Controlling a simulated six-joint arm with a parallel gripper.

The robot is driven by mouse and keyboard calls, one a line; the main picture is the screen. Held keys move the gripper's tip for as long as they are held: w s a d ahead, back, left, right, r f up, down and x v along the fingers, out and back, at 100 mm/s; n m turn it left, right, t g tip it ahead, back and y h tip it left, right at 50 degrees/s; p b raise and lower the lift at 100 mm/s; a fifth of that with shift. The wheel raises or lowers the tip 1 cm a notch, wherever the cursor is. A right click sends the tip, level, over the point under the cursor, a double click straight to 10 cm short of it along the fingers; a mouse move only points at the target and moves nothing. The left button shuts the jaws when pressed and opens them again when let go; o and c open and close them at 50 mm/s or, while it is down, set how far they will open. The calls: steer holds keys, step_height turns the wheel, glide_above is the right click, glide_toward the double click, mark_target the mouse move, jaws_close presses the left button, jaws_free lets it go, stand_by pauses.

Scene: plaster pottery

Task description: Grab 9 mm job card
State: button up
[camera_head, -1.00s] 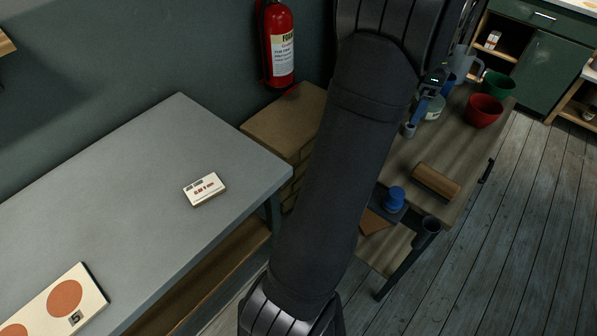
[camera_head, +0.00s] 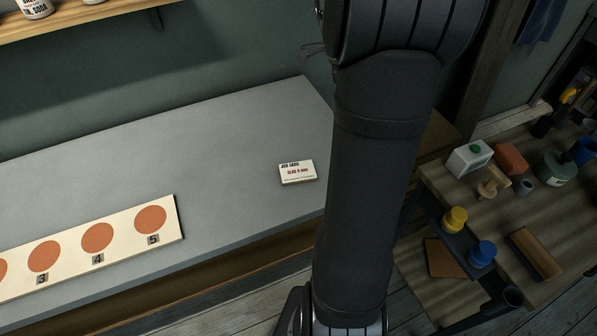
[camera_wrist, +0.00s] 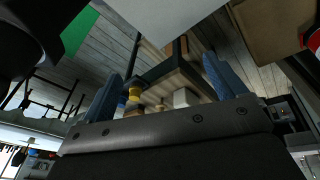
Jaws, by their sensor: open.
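The job card (camera_head: 297,172) is a small white block with "JOB CARD" and red print that seems to read "GLUE 9 mm". It lies flat, print up, near the right end of the grey table (camera_head: 225,140) in the head view. I cannot make it out in the wrist view. My gripper (camera_wrist: 161,68) shows in the wrist view with its two blue fingers spread apart, and nothing is held between them. In the head view my dark arm stands just right of the card, and the gripper is out of frame.
A cream board (camera_head: 125,235) with orange discs and numbers lies on the table's front left. A wooden bench (camera_head: 500,215) at right holds jars, blocks and yellow and blue knobs. A shelf (camera_head: 75,22) hangs at upper left. The table around the card is clear.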

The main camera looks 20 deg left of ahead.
steer(key=s+a+n+t, duration=0.3)
steer(key=s+a, duration=1)
steer(key=a, duration=0.4)
glide_toward(296, 171)
step_height(296, 171, down, 2)
steer(key=shift+w+f+h, duration=0.1)
steer(key=shift+h, duration=0.3)
steer(key=shift+x, duration=3)
steer(key=shift+w, duration=0.15)
steer(key=c, duration=1.1)
